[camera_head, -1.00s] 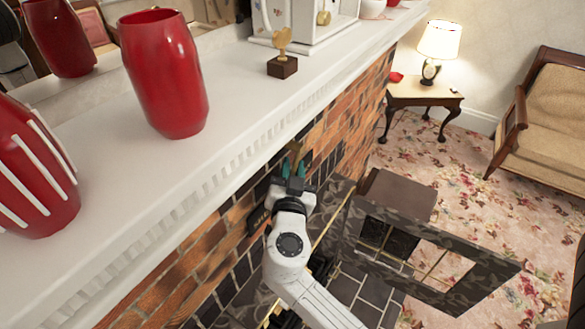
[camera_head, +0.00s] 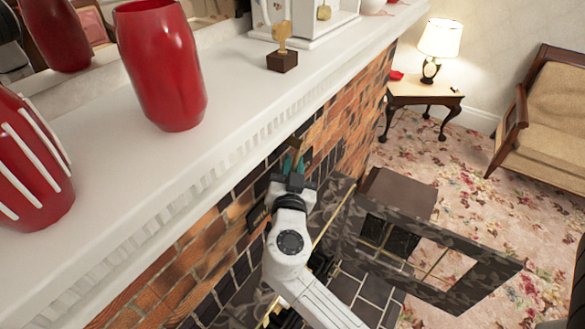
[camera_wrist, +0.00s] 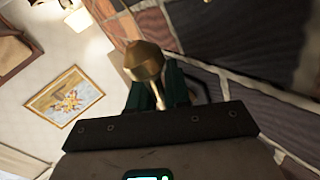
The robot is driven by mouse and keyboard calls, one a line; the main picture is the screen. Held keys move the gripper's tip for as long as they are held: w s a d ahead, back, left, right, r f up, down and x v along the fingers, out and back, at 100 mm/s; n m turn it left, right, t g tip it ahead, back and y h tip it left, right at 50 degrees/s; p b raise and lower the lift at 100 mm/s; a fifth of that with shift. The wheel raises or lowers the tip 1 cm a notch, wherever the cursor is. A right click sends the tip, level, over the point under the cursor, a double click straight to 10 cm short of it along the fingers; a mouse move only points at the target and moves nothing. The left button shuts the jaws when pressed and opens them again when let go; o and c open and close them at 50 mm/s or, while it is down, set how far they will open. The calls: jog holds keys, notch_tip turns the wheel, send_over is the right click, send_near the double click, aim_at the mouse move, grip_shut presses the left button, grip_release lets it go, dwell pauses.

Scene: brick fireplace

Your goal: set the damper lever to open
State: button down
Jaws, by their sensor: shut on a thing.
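The damper lever is a brass rod with a faceted knob (camera_wrist: 145,62), seen close up in the wrist view. In the head view its brass end (camera_head: 297,145) shows at the brick face under the mantel. My gripper (camera_head: 293,164) is shut on the lever, with its green fingers (camera_wrist: 175,85) around the rod just below the knob. The fingers and the dark gripper body hide the lower part of the lever. A dark plate (camera_head: 257,218) sits on the bricks left of my gripper; its markings are too small to read.
The white mantel shelf (camera_head: 235,110) overhangs the bricks close to my gripper. It carries a red vase (camera_head: 162,70), a striped red vase (camera_head: 30,165) and a small trophy (camera_head: 282,58). A dark panel with openings (camera_head: 455,285) stands out below right. Carpet (camera_head: 440,170) lies beyond.

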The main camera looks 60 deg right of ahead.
jog(key=shift+d+f+n+t+h+b, duration=0.45)
jog(key=shift+f+h+b, duration=0.25)
jog(key=shift+b, duration=3.1)
jog(key=shift+d+r+n+t+h+b, duration=0.1)
jog(key=shift+d+r+n+t+b, duration=0.5)
jog(key=shift+n+t+b, duration=2.6)
jog(key=shift+d+r+n+t+h+b, duration=0.1)
jog(key=shift+d+r+n+t+b, duration=0.55)
jog(key=shift+b, duration=5.3)
jog(key=shift+d+n+t+h+b, duration=0.1)
jog(key=shift+d+n+t+b, duration=1.2)
jog(key=shift+b, duration=3.25)
jog(key=shift+a+r+n+t, duration=0.1)
jog(key=shift+a+n+t, duration=0.2)
jog(key=shift+n+t, duration=0.1)
jog(key=shift+w, duration=0.1)
jog(key=c, duration=1.4)
grip_release()
jog(key=shift+c, duration=0.2)
